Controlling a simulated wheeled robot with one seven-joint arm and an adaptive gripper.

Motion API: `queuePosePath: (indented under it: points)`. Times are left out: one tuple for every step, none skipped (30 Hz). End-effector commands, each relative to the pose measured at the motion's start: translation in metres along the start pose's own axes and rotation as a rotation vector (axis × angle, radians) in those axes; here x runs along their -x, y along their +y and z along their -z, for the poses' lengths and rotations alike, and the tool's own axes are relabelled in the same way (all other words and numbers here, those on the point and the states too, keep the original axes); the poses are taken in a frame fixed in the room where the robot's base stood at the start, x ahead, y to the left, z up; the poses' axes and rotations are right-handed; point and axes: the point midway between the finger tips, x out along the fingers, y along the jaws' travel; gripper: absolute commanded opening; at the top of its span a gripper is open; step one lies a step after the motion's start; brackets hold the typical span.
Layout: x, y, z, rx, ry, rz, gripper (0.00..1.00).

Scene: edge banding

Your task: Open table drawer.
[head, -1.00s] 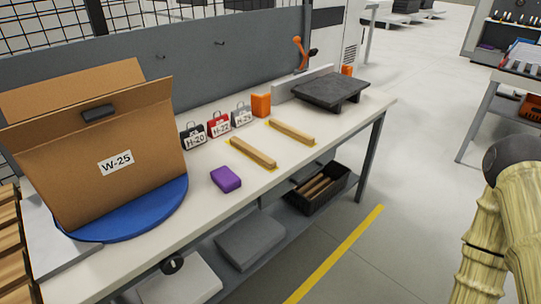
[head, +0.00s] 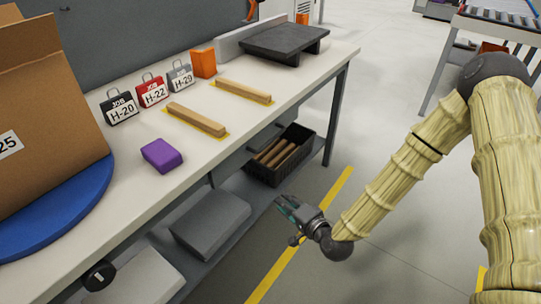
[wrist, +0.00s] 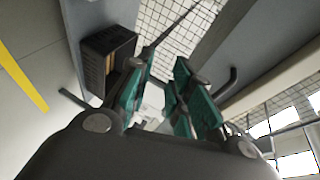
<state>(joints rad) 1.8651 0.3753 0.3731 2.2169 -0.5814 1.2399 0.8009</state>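My gripper (head: 287,207) has teal finger pads and is in front of the long workbench (head: 208,143), low beside its lower shelf. In the wrist view the two fingers (wrist: 163,85) stand apart with nothing between them. A dark bar handle (wrist: 224,82) shows right of the fingers in the wrist view, on a pale grey panel that may be the drawer front; the gripper is apart from it. In the head view a grey unit (head: 264,136) hangs under the tabletop; I cannot tell how far out any drawer is.
A black crate (head: 282,156) with wooden strips and a grey box (head: 210,222) sit on the lower shelf. The tabletop holds a purple block (head: 162,156), wooden strips (head: 196,119), job tags and a dark slab (head: 285,41).

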Motion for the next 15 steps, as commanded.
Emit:
queuePosePath:
  points:
    - [-0.015,-0.013,0.014,-0.052,0.031,0.096,0.21]
    - [-0.02,-0.025,0.022,-0.082,0.042,0.149,0.21]
    - [-0.024,-0.041,0.031,-0.119,0.053,0.213,0.21]
    - [-0.027,-0.052,0.037,-0.143,0.061,0.257,0.21]
    - [-0.029,-0.061,0.043,-0.163,0.066,0.296,0.21]
    - [-0.03,-0.072,0.049,-0.188,0.07,0.341,0.21]
    - [-0.031,-0.079,0.053,-0.204,0.073,0.369,0.21]
    - [-0.031,-0.085,0.057,-0.216,0.075,0.393,0.21]
    - [-0.032,-0.091,0.061,-0.23,0.076,0.417,0.21]
    - [-0.032,-0.095,0.063,-0.237,0.077,0.431,0.21]
    - [-0.032,-0.098,0.065,-0.242,0.077,0.442,0.21]
    - [-0.033,-0.102,0.066,-0.248,0.077,0.452,0.21]
    - [-0.034,-0.103,0.067,-0.25,0.077,0.456,0.21]
    - [-0.036,-0.105,0.067,-0.25,0.076,0.457,0.21]
    - [-0.039,-0.106,0.067,-0.25,0.076,0.457,0.21]
